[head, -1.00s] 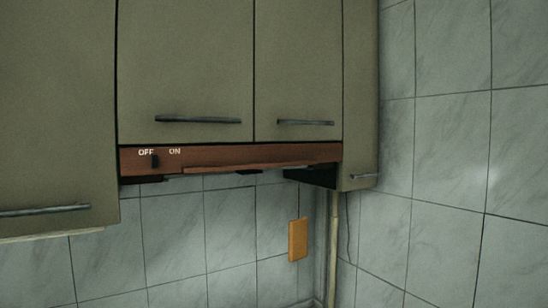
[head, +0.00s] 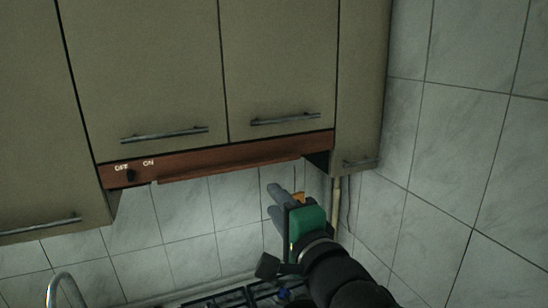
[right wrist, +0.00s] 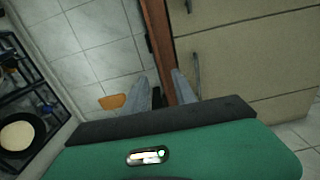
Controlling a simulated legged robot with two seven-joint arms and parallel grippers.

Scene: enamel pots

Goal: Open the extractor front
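The extractor front (head: 220,163) is a reddish-brown strip under the middle wall cabinets, with OFF and ON marks and a small dark switch at its left end. It appears closed. My right gripper (head: 276,202) is below its right part, apart from it, with the fingers pointing up and left. In the right wrist view the two grey fingers (right wrist: 161,88) are spread with nothing held, and the brown front (right wrist: 158,40) runs ahead of the space between them. My left gripper is in neither view.
Cabinet doors with bar handles (head: 285,118) hang just above the front. A dark stove grate (head: 230,298) lies below, and a metal tap (head: 65,285) stands at lower left. A pipe (head: 336,205) and the tiled wall (head: 440,190) are at the right. An orange item (right wrist: 113,102) is on the wall.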

